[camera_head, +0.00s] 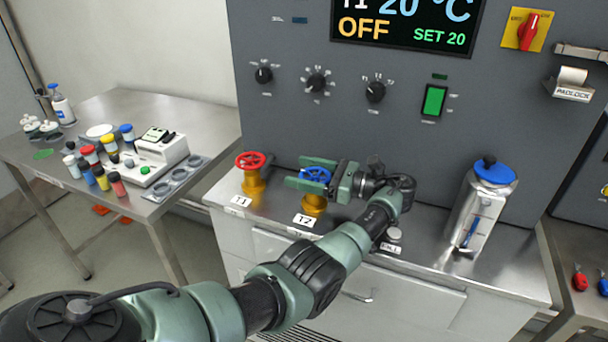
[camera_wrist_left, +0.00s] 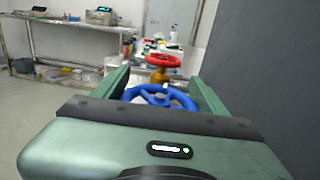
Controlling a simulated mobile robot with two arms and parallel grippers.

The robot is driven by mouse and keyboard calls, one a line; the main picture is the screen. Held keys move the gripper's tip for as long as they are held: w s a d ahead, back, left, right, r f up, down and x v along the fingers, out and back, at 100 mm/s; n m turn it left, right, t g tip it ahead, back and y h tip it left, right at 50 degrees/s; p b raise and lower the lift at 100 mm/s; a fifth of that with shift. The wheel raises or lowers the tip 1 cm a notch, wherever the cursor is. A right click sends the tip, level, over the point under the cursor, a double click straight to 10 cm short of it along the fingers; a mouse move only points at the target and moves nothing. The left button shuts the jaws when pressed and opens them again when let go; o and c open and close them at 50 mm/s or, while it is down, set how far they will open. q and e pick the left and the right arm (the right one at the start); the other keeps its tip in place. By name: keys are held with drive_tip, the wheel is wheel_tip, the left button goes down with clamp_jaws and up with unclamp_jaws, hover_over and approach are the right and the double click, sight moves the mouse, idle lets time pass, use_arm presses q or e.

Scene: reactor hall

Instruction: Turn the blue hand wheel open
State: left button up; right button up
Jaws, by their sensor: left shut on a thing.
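The blue hand wheel (camera_head: 316,174) sits on a brass valve body (camera_head: 314,205) behind the T2 label on the steel counter. My left gripper (camera_head: 309,174) reaches it from the right, with one finger on the far side and one on the near side of the wheel. It is shut on the wheel. In the left wrist view the blue wheel (camera_wrist_left: 160,96) lies between the two green fingers (camera_wrist_left: 162,88); its near part is hidden by the gripper body. My right gripper is in neither view.
A red hand wheel (camera_head: 250,160) on a similar brass valve stands left, behind label T1. A steel canister with a blue lid (camera_head: 478,205) stands on the right of the counter. The grey panel (camera_head: 300,120) rises close behind. A side table (camera_head: 95,115) holds bottles and jars.

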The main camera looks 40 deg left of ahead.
sight(325, 176)
use_arm(q)
drive_tip(key=o, duration=1.4)
drive_tip(key=shift+a, duration=0.1)
drive_tip(key=shift+c, duration=0.2)
drive_tip(key=b+v, duration=0.1)
drive_tip(key=v, duration=0.1)
drive_tip(key=b+v, duration=0.2)
drive_tip(key=v, duration=0.1)
drive_tip(key=shift+w+d+f, duration=0.1)
drive_tip(key=shift+d+f, duration=0.15)
drive_tip(key=shift+d, duration=0.05)
drive_tip(key=shift+w+d+r+b, duration=0.15)
drive_tip(key=shift+d+b, duration=0.15)
drive_tip(key=shift+d, duration=0.25)
drive_tip(key=shift+w+d+r+b, duration=0.1)
drive_tip(key=shift+d+b, duration=0.15)
drive_tip(key=shift+d, duration=0.3)
